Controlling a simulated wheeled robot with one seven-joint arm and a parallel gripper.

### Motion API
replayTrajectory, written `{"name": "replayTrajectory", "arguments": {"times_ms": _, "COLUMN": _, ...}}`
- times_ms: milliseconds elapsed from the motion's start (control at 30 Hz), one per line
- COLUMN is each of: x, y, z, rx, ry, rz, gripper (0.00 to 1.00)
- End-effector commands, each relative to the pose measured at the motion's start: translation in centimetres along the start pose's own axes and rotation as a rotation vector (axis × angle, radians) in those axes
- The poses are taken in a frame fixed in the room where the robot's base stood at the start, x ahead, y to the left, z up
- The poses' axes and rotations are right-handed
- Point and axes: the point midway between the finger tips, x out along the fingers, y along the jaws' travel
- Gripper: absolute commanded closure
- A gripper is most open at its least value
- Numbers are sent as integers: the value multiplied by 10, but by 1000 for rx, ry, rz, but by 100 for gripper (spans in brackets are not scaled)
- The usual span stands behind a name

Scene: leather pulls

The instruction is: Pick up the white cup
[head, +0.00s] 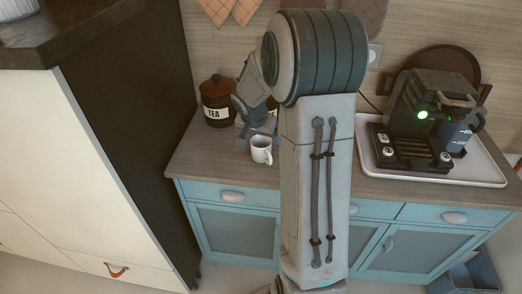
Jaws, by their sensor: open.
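The white cup (261,150) stands upright on the wooden counter (212,160), just left of my arm. My gripper (256,133) is above and behind the cup, pointing down, with a finger visible on its left side. The jaws are open. My arm hides part of the counter to the right of the cup. I cannot tell whether a finger touches the cup.
A brown tea canister (216,101) stands behind and left of the cup. A coffee machine (420,115) sits on a white tray (476,175) at the right. A tall dark-sided cabinet (130,125) borders the counter on the left. The counter's front left is clear.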

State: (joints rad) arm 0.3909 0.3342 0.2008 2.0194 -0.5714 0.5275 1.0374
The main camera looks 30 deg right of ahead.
Motion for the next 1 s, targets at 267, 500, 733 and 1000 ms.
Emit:
{"name": "replayTrajectory", "arguments": {"times_ms": 267, "x": 31, "y": 1, "z": 6, "rx": -1, "ry": -6, "rz": 2, "gripper": 10}}
{"name": "replayTrajectory", "arguments": {"times_ms": 500, "x": 51, "y": 0, "z": 5, "rx": 0, "ry": -2, "rz": 1, "gripper": 10}}
{"name": "replayTrajectory", "arguments": {"times_ms": 733, "x": 52, "y": 0, "z": 5, "rx": 0, "ry": -1, "rz": 1, "gripper": 10}}
{"name": "replayTrajectory", "arguments": {"times_ms": 1000, "x": 51, "y": 0, "z": 5, "rx": 0, "ry": 0, "rz": 0, "gripper": 64}}
